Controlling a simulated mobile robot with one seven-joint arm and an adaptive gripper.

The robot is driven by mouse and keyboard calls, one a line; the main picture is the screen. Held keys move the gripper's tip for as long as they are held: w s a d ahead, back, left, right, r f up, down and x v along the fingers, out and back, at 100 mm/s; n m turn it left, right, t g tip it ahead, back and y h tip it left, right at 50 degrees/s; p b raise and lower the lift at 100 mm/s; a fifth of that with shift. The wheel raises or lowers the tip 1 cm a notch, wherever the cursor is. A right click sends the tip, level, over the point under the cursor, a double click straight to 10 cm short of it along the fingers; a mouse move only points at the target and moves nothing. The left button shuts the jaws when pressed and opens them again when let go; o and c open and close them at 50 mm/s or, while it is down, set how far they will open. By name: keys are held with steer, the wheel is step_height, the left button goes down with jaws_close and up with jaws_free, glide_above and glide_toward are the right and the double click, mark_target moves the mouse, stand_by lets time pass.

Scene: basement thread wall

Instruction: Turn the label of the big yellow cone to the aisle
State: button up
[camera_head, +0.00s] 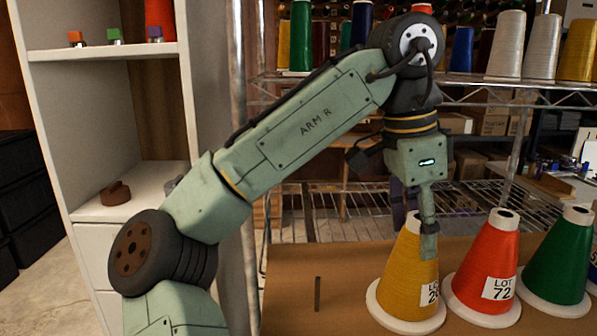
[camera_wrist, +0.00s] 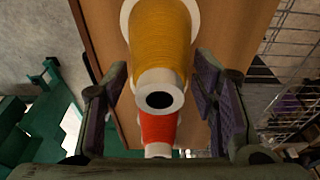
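The big yellow cone (camera_head: 401,275) stands upright on a white base disc on the brown board, leftmost in its row. Its white label (camera_head: 430,293) is at the lower right of its visible side; it reads "LOT" and a number starting with 2, cut off by the cone's curve. My gripper (camera_head: 416,226) points down over the cone's upper part, one finger in front and one behind. In the wrist view, the yellow cone (camera_wrist: 160,38) lies between the fingers of my open gripper (camera_wrist: 163,72), with narrow gaps on both sides. The label is not visible there.
A red cone (camera_head: 486,270) labelled "LOT 72" stands close to the right of the yellow one, then a green cone (camera_head: 562,262). The brown board (camera_head: 295,275) is clear to the left, apart from a dark slot. A wire shelf (camera_head: 490,90) with spools is behind.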

steer(key=c, duration=0.8)
steer(key=shift+r, duration=0.1)
steer(key=shift+r, duration=0.1)
steer(key=m, duration=0.3)
steer(key=shift+m+g, duration=0.3)
steer(key=shift+m, duration=0.1)
steer(key=m, duration=0.3)
steer(key=shift+m+g, duration=0.3)
steer(key=shift+g, duration=0.1)
steer(key=shift+f, duration=0.2)
steer(key=o, duration=1.3)
steer(key=shift+c, duration=0.2)
